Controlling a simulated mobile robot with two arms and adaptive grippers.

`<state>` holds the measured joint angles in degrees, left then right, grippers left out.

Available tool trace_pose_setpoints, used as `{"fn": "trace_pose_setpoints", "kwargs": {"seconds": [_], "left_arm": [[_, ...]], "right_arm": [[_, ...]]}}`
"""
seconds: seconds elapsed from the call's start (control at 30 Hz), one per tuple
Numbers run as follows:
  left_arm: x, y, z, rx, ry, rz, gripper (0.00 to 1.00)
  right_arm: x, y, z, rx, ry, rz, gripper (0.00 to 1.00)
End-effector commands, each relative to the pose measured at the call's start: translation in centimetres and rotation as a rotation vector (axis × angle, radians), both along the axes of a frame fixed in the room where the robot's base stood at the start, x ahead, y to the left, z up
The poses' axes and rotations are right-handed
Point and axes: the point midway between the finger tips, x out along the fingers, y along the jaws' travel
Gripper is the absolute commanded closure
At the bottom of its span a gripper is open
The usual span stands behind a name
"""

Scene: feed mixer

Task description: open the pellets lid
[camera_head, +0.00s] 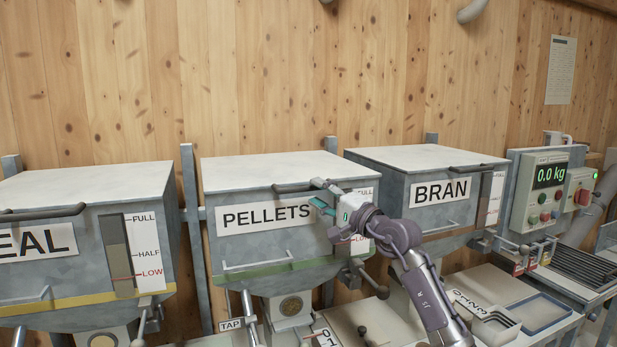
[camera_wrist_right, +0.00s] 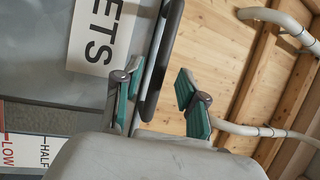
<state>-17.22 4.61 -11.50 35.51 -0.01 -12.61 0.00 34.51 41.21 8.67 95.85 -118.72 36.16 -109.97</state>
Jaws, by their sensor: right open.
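The pellets bin (camera_head: 260,238) is the grey hopper in the middle of the head view, with a PELLETS label (camera_head: 265,215). Its pale, flat lid (camera_head: 265,171) is shut. A dark bar handle (camera_head: 292,187) runs along the lid's front edge. My right gripper (camera_head: 323,202) is at the right end of this handle, in front of the bin. In the right wrist view its green-padded fingers (camera_wrist_right: 162,92) are open, with the dark handle bar (camera_wrist_right: 163,60) between them, closer to the left finger. I cannot tell whether they touch it. My left gripper is out of view.
The meal bin (camera_head: 85,235) stands at left and the bran bin (camera_head: 430,190) at right, both with lids shut. A scale box (camera_head: 548,190) reading 0.0 kg is at far right. A wooden wall (camera_head: 250,80) rises behind, with free room above the lids.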

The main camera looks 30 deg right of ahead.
Motion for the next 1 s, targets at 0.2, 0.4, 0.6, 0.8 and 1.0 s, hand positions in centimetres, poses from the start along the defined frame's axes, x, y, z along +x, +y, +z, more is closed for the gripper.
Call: {"fn": "trace_pose_setpoints", "kwargs": {"seconds": [0.2, 0.4, 0.6, 0.8, 1.0], "left_arm": [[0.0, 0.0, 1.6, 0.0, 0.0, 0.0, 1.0], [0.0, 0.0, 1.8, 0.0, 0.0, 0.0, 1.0], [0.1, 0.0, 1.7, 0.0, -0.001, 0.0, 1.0], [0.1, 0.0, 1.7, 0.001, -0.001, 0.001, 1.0], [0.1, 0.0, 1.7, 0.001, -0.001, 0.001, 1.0]], "right_arm": [[2.9, 0.5, 0.8, 0.003, 0.0, 0.002, 0.59], [3.8, 0.7, 0.7, 0.001, -0.001, 0.002, 0.59], [3.8, 0.7, 0.6, 0.0, -0.001, 0.002, 0.59], [3.8, 0.7, 0.6, 0.001, -0.001, 0.001, 0.89], [3.7, 0.7, 0.6, 0.0, 0.0, 0.001, 1.0]]}}
